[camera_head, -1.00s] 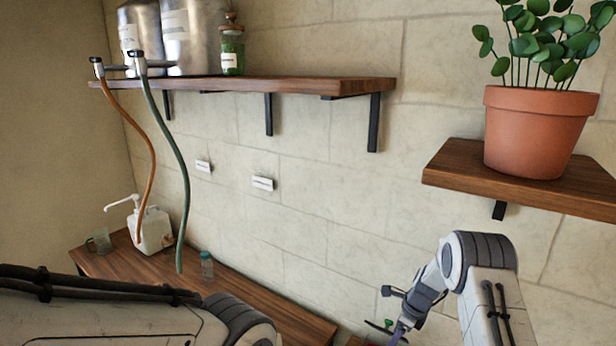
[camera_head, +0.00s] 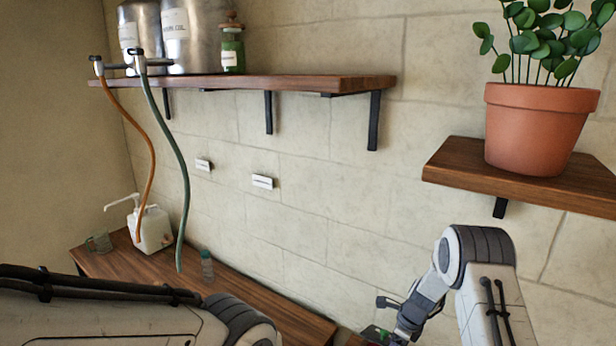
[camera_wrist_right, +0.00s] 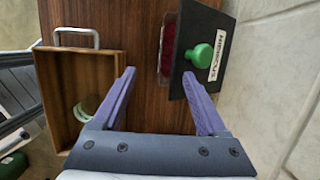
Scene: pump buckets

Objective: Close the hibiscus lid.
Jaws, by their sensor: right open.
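The hibiscus lid (camera_wrist_right: 207,62) is a dark panel with a green knob (camera_wrist_right: 199,56) and a white label, seen in the right wrist view. It stands open beside a narrow opening with red contents (camera_wrist_right: 169,48). In the right wrist view my right gripper (camera_wrist_right: 160,78) is open and empty, with purple fingers. Its right fingertip is at the lid's lower left edge; I cannot tell whether they touch. A small green patch that looks like the knob (camera_head: 382,333) shows at the bottom of the head view. My left gripper is out of view.
An open wooden drawer (camera_wrist_right: 58,100) with a metal handle lies left of the gripper. A stone wall (camera_wrist_right: 262,75) is close on the right. In the head view, a plant shelf (camera_head: 450,165) juts out above my right arm, and a pump bottle (camera_head: 152,230) stands at left.

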